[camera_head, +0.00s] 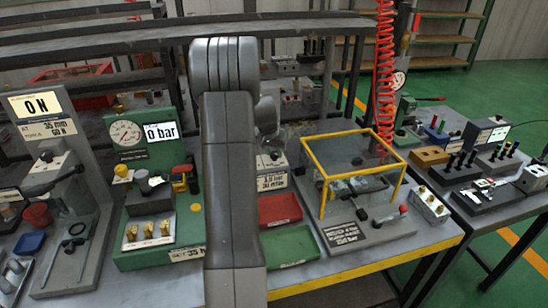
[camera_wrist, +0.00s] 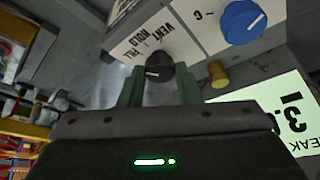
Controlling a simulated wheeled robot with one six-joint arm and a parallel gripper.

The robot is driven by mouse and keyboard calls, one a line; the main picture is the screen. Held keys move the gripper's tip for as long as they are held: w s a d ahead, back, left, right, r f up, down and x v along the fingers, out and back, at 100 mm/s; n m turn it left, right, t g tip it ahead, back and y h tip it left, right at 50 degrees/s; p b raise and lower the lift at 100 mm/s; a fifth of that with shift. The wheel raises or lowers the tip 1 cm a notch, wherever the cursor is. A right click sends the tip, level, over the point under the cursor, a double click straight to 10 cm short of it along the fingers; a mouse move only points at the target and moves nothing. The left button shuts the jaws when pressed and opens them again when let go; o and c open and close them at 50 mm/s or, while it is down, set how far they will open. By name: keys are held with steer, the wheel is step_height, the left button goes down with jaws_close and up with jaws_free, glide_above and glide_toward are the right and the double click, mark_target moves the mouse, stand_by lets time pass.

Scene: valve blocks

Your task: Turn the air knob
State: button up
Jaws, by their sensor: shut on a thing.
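In the wrist view my gripper (camera_wrist: 160,84) has its two green fingers on either side of a black knob (camera_wrist: 157,72) and is shut on it. The knob has a white pointer line and stands beside a white label plate (camera_wrist: 142,43) reading FILL, HOLD and VENT, seen upside down. A blue knob (camera_wrist: 240,21) with a white line is on the same panel, up and right, apart from the fingers. In the head view my arm covers the middle, and the fingers and black knob are hidden behind it.
A brass fitting (camera_wrist: 216,75) sits just right of the fingers, and a lit display (camera_wrist: 280,117) is at the right. In the head view a yellow-framed guard (camera_head: 362,150), a red tray (camera_head: 280,209) and a green gauge stand (camera_head: 127,133) flank my arm.

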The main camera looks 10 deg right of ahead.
steer(key=m+b, duration=0.1)
steer(key=m+h+b, duration=0.1)
steer(key=m+b, duration=0.1)
steer(key=shift+w+a+f+g, duration=0.1)
steer(key=shift+f+g, duration=0.1)
steer(key=shift+g, duration=0.1)
steer(key=shift+r+m+g+b, duration=0.15)
steer(key=shift+m+g+b, duration=0.4)
steer(key=shift+m, duration=0.75)
steer(key=shift+h, duration=0.3)
steer(key=o, duration=1)
steer(key=shift+a, duration=0.1)
steer(key=shift+r, duration=0.15)
steer(key=v, duration=1.3)
steer(key=shift+a+r, duration=0.1)
steer(key=shift+r, duration=0.2)
steer(key=shift+f, duration=0.15)
